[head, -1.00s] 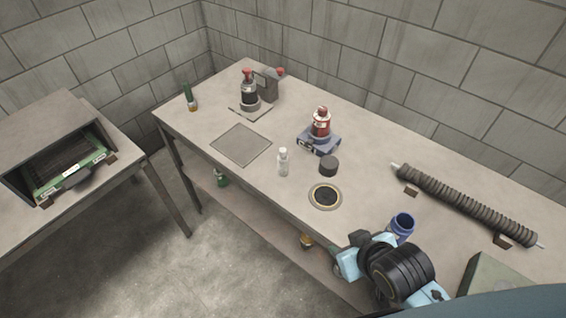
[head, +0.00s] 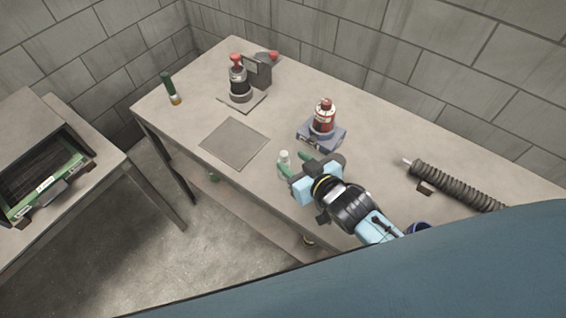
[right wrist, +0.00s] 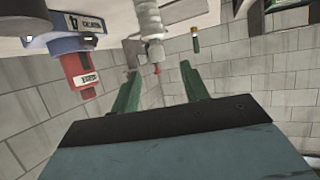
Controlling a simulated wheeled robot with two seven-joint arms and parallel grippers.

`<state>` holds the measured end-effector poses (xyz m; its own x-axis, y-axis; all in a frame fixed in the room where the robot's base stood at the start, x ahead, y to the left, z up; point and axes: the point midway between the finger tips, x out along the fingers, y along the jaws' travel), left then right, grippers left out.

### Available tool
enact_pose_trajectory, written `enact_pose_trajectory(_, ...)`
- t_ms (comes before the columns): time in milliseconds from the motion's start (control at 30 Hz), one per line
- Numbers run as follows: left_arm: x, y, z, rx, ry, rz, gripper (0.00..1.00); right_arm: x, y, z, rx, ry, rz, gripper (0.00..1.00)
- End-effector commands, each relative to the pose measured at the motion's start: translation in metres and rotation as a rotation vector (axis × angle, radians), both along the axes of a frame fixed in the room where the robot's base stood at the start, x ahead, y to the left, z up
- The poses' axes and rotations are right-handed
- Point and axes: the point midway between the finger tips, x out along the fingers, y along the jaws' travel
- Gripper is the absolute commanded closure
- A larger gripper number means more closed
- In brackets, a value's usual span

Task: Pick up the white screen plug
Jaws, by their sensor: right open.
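A small pale, upright piece, which looks like the white screen plug (head: 284,156), stands on the bench right of the grey square plate. Its lower part is hidden behind my right gripper (head: 293,163). That gripper is open, its two green fingers pointing at the plug and close around it in the picture; I cannot tell whether they touch. The right wrist view appears upside down. There the pale ribbed plug (right wrist: 147,18) hangs from the top edge, above the gap between the open fingers (right wrist: 160,70), with nothing gripped. My left gripper is not in view.
A red bottle-like device (head: 323,118) on a blue-grey base stands behind my right gripper. A ribbed tube (head: 455,184) lies right. The square plate (head: 235,143) is bare.

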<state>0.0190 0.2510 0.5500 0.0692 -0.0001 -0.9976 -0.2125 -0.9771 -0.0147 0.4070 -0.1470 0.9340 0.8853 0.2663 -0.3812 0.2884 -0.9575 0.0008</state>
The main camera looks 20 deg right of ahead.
Motion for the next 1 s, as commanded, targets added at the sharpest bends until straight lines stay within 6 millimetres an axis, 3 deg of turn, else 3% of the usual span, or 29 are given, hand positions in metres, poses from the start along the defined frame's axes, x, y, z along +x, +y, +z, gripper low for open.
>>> enact_pose_trajectory(33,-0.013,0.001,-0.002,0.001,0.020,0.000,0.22,0.009,0.002,-0.003,0.000,-0.002,-0.001,0.55)
enact_pose_trajectory(133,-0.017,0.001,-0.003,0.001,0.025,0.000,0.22,0.019,0.006,-0.008,0.001,-0.001,-0.001,0.55)
enact_pose_trajectory(467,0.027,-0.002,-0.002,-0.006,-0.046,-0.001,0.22,0.047,0.012,-0.020,0.001,0.000,-0.001,0.55)
enact_pose_trajectory(700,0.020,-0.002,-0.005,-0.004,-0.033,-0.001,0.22,0.069,0.018,-0.030,-0.001,0.001,-0.001,0.55)
enact_pose_trajectory(933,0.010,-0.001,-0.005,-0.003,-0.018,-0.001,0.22,0.070,0.019,-0.031,0.001,0.001,0.000,0.55)
enact_pose_trajectory(1000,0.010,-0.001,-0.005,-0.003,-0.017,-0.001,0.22,0.070,0.019,-0.031,0.001,0.001,0.000,0.61)
